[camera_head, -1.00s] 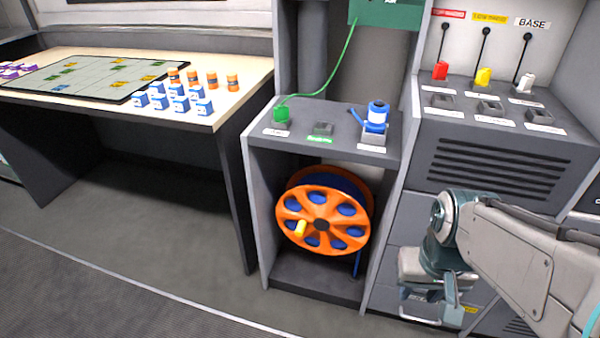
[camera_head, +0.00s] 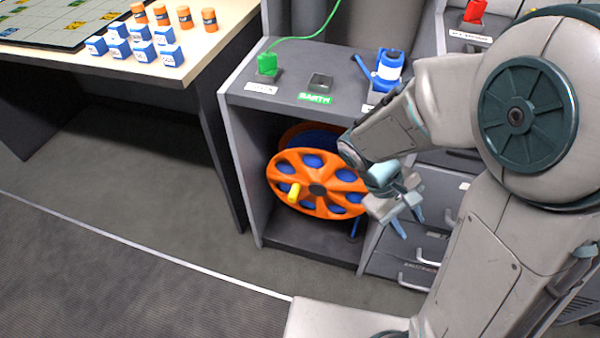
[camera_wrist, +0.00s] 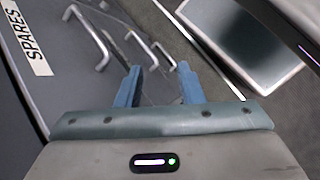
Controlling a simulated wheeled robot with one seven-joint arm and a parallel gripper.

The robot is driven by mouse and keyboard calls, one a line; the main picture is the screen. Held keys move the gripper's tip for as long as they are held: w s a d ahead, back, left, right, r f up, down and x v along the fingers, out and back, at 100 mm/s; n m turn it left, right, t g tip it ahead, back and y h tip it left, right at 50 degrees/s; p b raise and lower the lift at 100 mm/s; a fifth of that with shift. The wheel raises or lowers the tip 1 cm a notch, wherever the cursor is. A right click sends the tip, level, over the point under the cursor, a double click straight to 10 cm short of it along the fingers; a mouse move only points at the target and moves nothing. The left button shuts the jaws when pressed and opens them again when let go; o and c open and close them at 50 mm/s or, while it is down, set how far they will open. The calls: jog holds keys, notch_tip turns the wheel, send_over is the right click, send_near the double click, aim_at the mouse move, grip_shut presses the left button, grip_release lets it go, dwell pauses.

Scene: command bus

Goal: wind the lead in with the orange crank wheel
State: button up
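The orange crank wheel (camera_head: 317,190) stands upright in the open bay of the grey cabinet, with a yellow handle (camera_head: 294,192) on its left part. Blue lead (camera_head: 314,161) shows through the wheel's openings. A loose blue end (camera_head: 355,227) hangs below the wheel at the right. My gripper (camera_head: 412,228) is just right of the wheel, in front of the drawers, pointing down and apart from the yellow handle. In the wrist view its two blue fingers (camera_wrist: 160,84) are spread with nothing between them.
A blue plug (camera_head: 389,68) and a green plug (camera_head: 267,64) sit on the cabinet top. Drawer handles (camera_head: 418,281) stick out right of the bay. A table (camera_head: 190,78) with small boxes stands at left. The floor before the bay is clear.

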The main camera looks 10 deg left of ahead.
jog(key=w+a+f+n+t+h, duration=0.4)
jog(key=a+f+n, duration=0.1)
jog(key=n, duration=0.1)
jog(key=n+t+y+b, duration=0.3)
jog(key=n+t+y, duration=0.7)
jog(key=n+t, duration=0.8)
send_near(291, 200)
jog(key=w+n+g+b, duration=0.1)
jog(key=w, duration=0.3)
jog(key=w+r+n+b, duration=0.1)
jog(key=w, duration=0.3)
jog(key=w+r+g+b, duration=0.1)
jog(key=w, duration=0.3)
jog(key=shift+d+r+n+g+b, duration=0.2)
jog(key=shift+d+n+g+b, duration=0.1)
jog(key=shift+d+n+b, duration=0.1)
grip_shut()
